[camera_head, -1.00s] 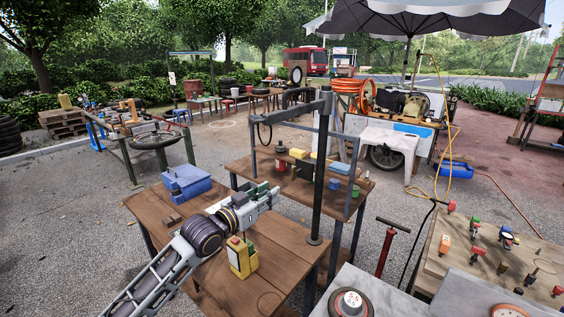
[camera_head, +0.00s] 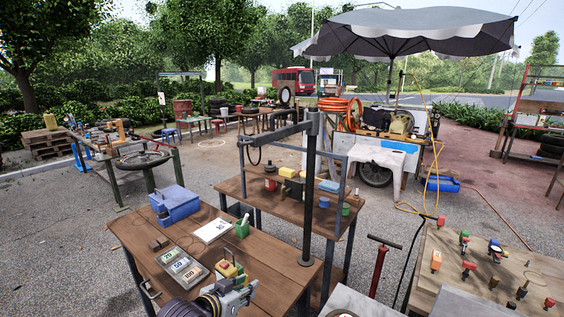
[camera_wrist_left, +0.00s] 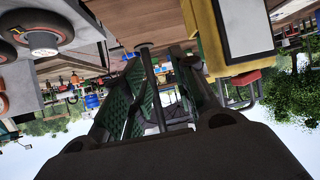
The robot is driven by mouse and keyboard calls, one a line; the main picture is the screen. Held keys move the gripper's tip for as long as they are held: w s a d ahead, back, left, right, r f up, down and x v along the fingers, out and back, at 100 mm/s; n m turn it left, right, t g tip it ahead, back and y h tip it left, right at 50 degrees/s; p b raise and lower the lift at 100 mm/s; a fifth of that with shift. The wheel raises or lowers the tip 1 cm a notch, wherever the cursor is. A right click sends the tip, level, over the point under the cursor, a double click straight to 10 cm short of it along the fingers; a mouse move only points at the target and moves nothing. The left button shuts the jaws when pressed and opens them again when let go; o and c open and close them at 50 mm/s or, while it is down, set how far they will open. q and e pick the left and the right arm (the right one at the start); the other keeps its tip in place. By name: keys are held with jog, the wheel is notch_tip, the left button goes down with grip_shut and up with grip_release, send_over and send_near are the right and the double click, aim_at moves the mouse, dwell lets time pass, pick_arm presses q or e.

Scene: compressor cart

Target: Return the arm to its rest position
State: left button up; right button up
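My left gripper (camera_head: 242,291) is low in the head view, at the near edge of the wooden table (camera_head: 165,236). Part of it is cut off by the bottom of the picture. In the left wrist view its two green-padded fingers (camera_wrist_left: 163,105) stand apart with nothing held between them. A yellow device (camera_head: 229,270) stands on the table just beyond the gripper. It shows large at the top of the left wrist view (camera_wrist_left: 214,45), beside the fingers. Whether they touch cannot be told. My right gripper is in neither view.
A blue toolbox (camera_head: 176,205), a white pad (camera_head: 213,231), a green holder (camera_head: 242,228) and a numbered tray (camera_head: 203,277) share the table. A dark upright post (camera_head: 309,195) rises at its right.

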pick_arm(q)
jog(key=s+a+f+n+g+y, duration=0.15)
jog(key=s+a+f, duration=0.25)
jog(key=s, duration=0.4)
jog(key=s+a+f+n+g+y, duration=0.1)
jog(key=s+a+f+g+y, duration=0.15)
jog(key=s+a+f, duration=0.35)
jog(key=s+a+f+n+g+y, duration=0.1)
jog(key=s+a+f+g, duration=0.15)
jog(key=s, duration=0.65)
notch_tip(320, 180, down, 34)
jog(key=s+g, duration=0.2)
jog(key=s+a+f, duration=0.2)
jog(key=s+f, duration=0.8)
jog(key=s, duration=0.1)
jog(key=s+a+f, duration=0.2)
jog(key=s+f, duration=0.7)
jog(key=s, duration=0.2)
jog(key=shift+s+a+f+m+g+y, duration=0.15)
jog(key=shift+a+f+m+g+y, duration=0.2)
jog(key=shift+a+g, duration=0.1)
